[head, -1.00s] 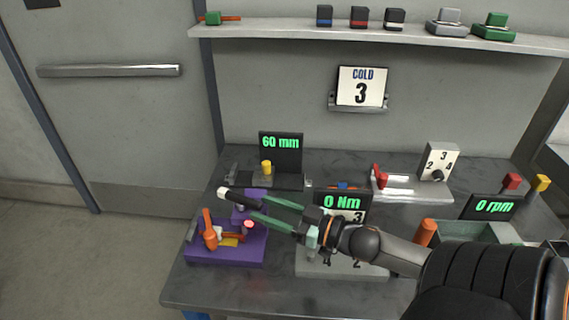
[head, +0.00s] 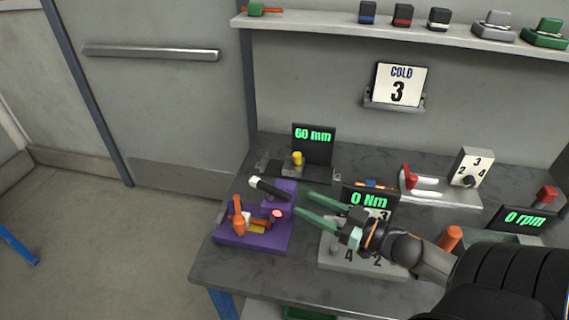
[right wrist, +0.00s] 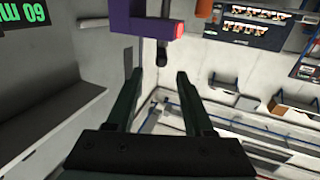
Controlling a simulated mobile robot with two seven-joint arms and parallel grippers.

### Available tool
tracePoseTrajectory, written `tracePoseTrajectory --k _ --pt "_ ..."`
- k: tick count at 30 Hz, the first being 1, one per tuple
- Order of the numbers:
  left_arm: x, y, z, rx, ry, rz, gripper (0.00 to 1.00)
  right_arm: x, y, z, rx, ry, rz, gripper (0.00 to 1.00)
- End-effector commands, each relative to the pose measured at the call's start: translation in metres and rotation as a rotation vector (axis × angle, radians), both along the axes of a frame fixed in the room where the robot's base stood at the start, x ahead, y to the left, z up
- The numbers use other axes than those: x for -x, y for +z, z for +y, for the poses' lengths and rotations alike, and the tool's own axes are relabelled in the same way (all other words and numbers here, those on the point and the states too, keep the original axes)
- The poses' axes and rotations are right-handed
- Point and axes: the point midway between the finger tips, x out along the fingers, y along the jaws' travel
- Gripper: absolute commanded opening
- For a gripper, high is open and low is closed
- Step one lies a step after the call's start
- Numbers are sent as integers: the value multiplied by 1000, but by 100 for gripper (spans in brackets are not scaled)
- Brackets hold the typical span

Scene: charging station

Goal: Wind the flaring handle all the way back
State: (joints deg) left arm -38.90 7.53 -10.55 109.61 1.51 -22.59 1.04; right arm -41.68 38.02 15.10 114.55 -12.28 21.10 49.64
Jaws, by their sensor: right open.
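The flaring tool is a purple fixture (head: 222,238) at the table's left front, with an orange clamp part (head: 238,216) and a pink-red tip (head: 277,213). Its handle appears to be the dark bar with a white end (head: 268,188), sticking out left from the upright purple block. My right gripper (head: 306,204) is open and empty, just right of that block, its fingers pointing left. In the right wrist view, the purple block (right wrist: 144,18) and a dark rod (right wrist: 162,50) lie beyond the open fingers (right wrist: 157,100). My left gripper is out of view.
A "60 mm" display (head: 314,140) stands behind the fixture. A "0 Nm" display (head: 369,199) and a grey numbered block (head: 345,262) are close to my right gripper. A red-lever unit (head: 440,190) is further right. Bare table lies in front of the fixture.

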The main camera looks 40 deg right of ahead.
Motion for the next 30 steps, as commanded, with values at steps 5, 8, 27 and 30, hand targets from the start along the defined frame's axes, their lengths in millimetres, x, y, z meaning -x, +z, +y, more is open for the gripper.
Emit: tracePoseTrajectory --k 5,8,27,30 --pt "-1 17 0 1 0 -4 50 -4 5 3 -1 2 0 52" --pt "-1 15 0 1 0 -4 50 -12 3 6 -2 2 1 52" --pt "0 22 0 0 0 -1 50 -97 5 38 -1 2 0 52" --pt "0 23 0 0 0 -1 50 -106 4 41 -3 1 1 52"
